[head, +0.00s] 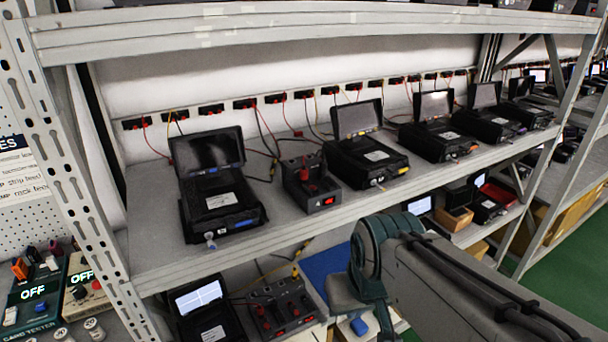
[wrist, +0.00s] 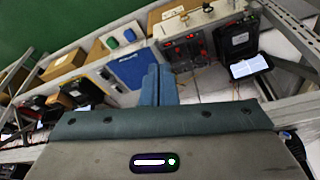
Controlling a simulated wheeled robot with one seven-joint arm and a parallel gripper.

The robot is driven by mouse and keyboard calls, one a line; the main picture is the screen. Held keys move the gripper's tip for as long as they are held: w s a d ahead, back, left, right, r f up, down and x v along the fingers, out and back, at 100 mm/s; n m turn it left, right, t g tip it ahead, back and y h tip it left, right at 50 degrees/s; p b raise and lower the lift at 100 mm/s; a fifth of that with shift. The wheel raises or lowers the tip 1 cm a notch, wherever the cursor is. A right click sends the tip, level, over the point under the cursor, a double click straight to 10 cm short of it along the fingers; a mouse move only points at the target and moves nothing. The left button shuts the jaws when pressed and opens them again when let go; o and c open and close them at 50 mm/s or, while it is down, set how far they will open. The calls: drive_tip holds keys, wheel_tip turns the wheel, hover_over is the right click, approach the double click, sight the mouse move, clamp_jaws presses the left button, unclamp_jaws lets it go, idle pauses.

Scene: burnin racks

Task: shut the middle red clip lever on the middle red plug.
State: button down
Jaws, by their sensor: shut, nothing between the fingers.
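A dark panel box with several small red parts (head: 281,308) stands on the lower shelf in the head view. It also shows in the wrist view (wrist: 187,50), at the top, beyond my fingers. The red plugs and clip levers are too small to tell apart, so I cannot say which is the middle one or how its lever stands. My gripper (wrist: 158,84) is shut and empty in the wrist view. Its blue-grey fingers point toward the shelf, left of and apart from the panel box. In the head view my arm hides the fingers.
A black unit with a lit screen (head: 200,297) stands left of the panel box. A blue mat (wrist: 128,69) lies on its other side. The upper shelf (head: 160,250) holds several black units and another box with red parts (head: 311,186). A rack post (head: 75,170) rises at left.

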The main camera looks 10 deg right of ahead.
wheel_tip(320, 180, up, 15)
drive_tip(key=m+t+y+p, duration=0.6)
drive_tip(key=m+t+p, duration=0.2)
drive_tip(key=m, duration=1.3)
hover_over(310, 190)
drive_tip(key=s+d, duration=0.3)
drive_tip(key=s, duration=0.1)
drive_tip(key=shift+w+d+r, duration=0.1)
drive_tip(key=shift+r, duration=0.05)
drive_tip(key=f+b, duration=0.2)
drive_tip(key=w+f+b, duration=0.1)
drive_tip(key=f, duration=0.1)
drive_tip(key=w+a+f+b, duration=0.1)
drive_tip(key=f+b, duration=0.1)
drive_tip(key=f, duration=0.1)
drive_tip(key=shift+b, duration=0.35)
drive_tip(key=shift+w+a+f+b, duration=0.15)
drive_tip(key=shift+w+f+b, duration=0.2)
drive_tip(key=shift+f+b, duration=0.35)
drive_tip(key=shift+f+b, duration=0.15)
drive_tip(key=shift+b, duration=0.15)
